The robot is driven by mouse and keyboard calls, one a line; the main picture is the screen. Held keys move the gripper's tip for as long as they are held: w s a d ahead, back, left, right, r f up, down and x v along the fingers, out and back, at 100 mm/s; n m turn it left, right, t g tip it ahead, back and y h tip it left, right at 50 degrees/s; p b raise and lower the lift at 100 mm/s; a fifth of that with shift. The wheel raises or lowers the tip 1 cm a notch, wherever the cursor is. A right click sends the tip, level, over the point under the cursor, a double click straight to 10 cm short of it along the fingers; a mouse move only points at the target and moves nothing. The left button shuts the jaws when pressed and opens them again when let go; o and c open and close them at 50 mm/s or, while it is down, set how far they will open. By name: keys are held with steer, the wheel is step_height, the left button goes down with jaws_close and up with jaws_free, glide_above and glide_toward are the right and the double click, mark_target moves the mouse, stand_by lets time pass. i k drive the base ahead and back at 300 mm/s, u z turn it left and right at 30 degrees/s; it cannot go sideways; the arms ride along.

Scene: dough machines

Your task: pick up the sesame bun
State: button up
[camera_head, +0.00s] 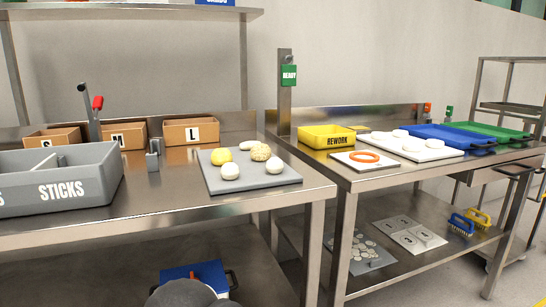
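The sesame bun (261,152) is a round, tan, speckled piece at the back right of a grey board (254,186). It lies close among other dough pieces: a yellow bun (221,155) to its left, a white oval piece (249,146) behind it, a white ball (274,165) in front on the right, and another white ball (230,171) in front on the left. The front white ball overlaps its lower edge in the picture. My gripper is not in view.
A grey STICKS bin (62,190) and cardboard boxes, including L (191,132), stand left on the steel table. A post with a green READY sign (289,75) rises behind right. The yellow REWORK bin (327,137) stands on the right table.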

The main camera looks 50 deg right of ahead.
mark_target(259, 152)
steer(key=z, duration=0.3)
steer(key=i, duration=0.2)
steer(key=z, duration=1.15)
steer(key=k, duration=1.1)
steer(key=u, duration=0.35)
steer(key=i, duration=0.7)
steer(key=z, duration=0.45)
